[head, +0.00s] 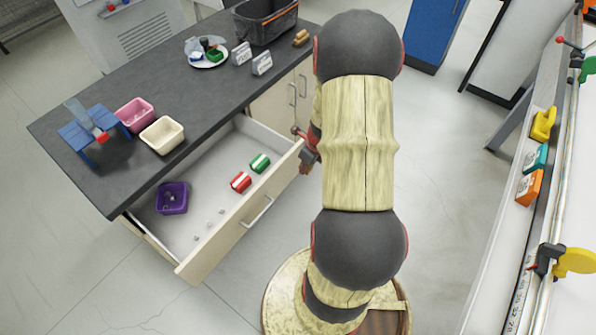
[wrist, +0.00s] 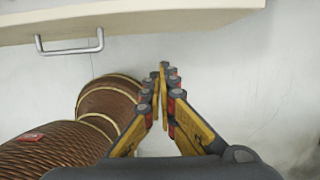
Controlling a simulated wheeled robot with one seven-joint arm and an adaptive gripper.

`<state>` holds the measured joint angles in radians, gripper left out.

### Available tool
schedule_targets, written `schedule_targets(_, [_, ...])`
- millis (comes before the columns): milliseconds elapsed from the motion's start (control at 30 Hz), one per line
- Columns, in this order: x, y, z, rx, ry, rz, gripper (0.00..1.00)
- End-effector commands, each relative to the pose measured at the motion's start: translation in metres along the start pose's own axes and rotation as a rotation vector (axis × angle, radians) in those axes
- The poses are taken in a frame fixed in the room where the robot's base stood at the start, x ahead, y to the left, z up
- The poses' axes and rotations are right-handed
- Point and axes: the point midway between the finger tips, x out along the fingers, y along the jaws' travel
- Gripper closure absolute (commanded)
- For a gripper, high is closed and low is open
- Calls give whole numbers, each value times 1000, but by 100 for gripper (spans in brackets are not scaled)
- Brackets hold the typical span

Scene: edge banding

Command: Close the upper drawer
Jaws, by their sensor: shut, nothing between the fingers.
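The upper drawer (head: 228,228) is pulled out from under the dark worktop, and its inside is in plain sight. Its pale front carries a metal bar handle (head: 257,212). The drawer front (wrist: 190,18) and handle (wrist: 70,46) also show along the top of the wrist view. My gripper (head: 297,131) is by the right end of the drawer front, partly hidden by my arm in the head view. In the wrist view my gripper (wrist: 165,72) is shut and empty, its fingertips pointing towards the drawer front, right of the handle. Whether they touch it I cannot tell.
In the drawer lie a purple bin (head: 172,197), a red can (head: 241,182), a green can (head: 260,163) and small pale pieces. The worktop (head: 190,95) holds a pink bin (head: 134,114), a cream bin (head: 162,135) and a black crate (head: 264,20).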

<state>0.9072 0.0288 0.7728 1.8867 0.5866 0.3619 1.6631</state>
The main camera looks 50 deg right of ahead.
Motion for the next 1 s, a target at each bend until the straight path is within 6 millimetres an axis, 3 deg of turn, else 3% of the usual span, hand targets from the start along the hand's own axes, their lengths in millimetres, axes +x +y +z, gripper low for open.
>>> schedule_targets(433, [91,2,-2,-5,2,3,100])
schedule_targets(700, [95,1,32,-7,1,2,100])
schedule_targets(1000, [95,1,38,-4,1,1,100])
